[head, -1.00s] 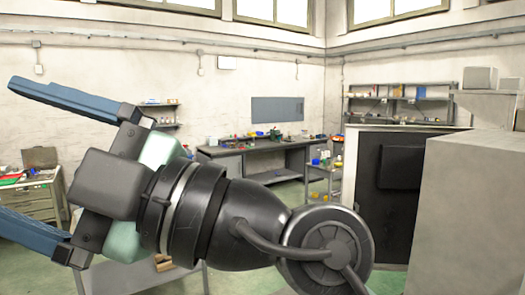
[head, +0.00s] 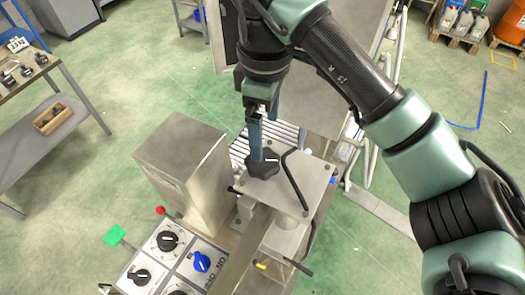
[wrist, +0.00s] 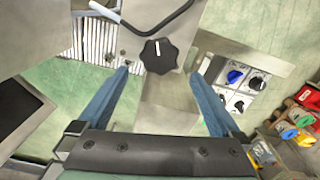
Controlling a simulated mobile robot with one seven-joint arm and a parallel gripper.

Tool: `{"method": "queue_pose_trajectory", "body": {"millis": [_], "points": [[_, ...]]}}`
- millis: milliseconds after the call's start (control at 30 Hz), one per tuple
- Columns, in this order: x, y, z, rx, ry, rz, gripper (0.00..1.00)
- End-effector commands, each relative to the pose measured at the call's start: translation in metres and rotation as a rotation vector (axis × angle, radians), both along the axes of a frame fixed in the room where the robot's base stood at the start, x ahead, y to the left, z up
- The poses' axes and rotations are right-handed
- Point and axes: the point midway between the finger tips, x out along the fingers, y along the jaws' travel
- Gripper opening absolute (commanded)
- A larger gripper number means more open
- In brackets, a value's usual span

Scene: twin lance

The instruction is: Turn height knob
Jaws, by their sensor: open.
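The likely height knob is a black lobed knob with a white mark (head: 263,164), on a flat metal plate (head: 312,181) of the machine. It also shows in the wrist view (wrist: 158,55), top centre, on the plate's near end. My gripper (head: 262,150) points down over the plate, its blue fingers at the knob in the head view. In the wrist view the fingers (wrist: 160,74) are wide apart, one to each side of the knob, and nothing is between them in grip. I cannot tell whether a finger touches the knob. One finger partly hides the other in the head view.
A bent black lever (head: 293,180) lies across the plate beside the knob. A metal box (head: 185,160) stands left of it. A control panel (head: 178,262) with black and blue dials is at the front. A side table (head: 40,75) stands far left; green floor lies between.

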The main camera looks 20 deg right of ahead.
Motion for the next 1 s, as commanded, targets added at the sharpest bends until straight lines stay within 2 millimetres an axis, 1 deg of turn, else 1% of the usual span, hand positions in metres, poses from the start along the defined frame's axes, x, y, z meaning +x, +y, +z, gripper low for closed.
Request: {"method": "queue_pose_trajectory", "body": {"millis": [33, 300, 400, 500, 700, 933, 1000], "points": [[0.000, 0.002, -0.008, 0.007, 0.003, 0.001, 1.00], [-0.001, 0.001, -0.056, 0.005, 0.004, 0.001, 1.00], [-0.001, 0.001, -0.072, 0.004, 0.002, 0.002, 1.00], [0.000, 0.001, -0.084, 0.003, 0.001, 0.001, 1.00], [0.000, 0.001, -0.094, 0.002, -0.002, 0.004, 1.00], [0.000, 0.001, -0.094, 0.002, -0.002, 0.004, 1.00], [0.000, 0.001, -0.094, 0.002, -0.002, 0.004, 0.87]]}}
